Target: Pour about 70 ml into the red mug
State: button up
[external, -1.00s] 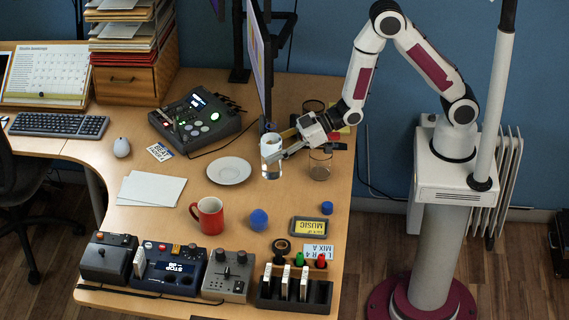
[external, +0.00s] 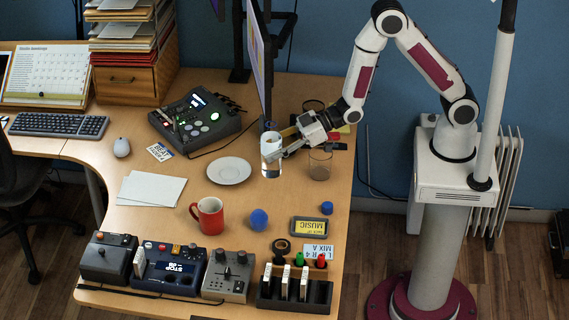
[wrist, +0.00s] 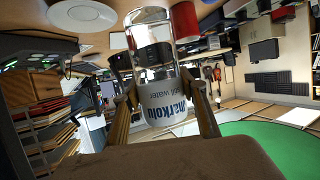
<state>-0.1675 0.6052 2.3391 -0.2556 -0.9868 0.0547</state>
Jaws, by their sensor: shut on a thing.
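The red mug (external: 210,215) stands upright on the desk, left of a blue ball, its handle to the left. My gripper (external: 277,149) is shut on a clear bottle (external: 271,158) at the back right of the desk. The bottle looks upright in the external view. I cannot tell whether its base touches the desk. In the wrist view the red mug (wrist: 185,22) shows beyond the bottle, partly hidden by it.
An empty glass (external: 320,166) stands just right of the bottle. A white saucer (external: 229,171) and the blue ball (external: 259,219) lie towards the mug. The monitor (external: 259,60) rises behind the bottle. Control boxes (external: 171,270) line the front edge. The desk between saucer and mug is clear.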

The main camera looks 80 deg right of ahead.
aim_at(263, 139)
jog(key=shift+r, duration=2.25)
jog(key=shift+w+a+r, duration=0.1)
jog(key=shift+w+r, duration=0.05)
jog(key=shift+w+a, duration=0.55)
jog(key=shift+w, duration=0.1)
jog(key=w+a, duration=0.4)
jog(key=a, duration=0.8)
jog(key=w+a, duration=0.4)
jog(key=a, duration=0.8)
notch_tip(263, 139, down, 14)
jog(key=shift+w+d+r, duration=0.15)
jog(key=shift+d, duration=0.15)
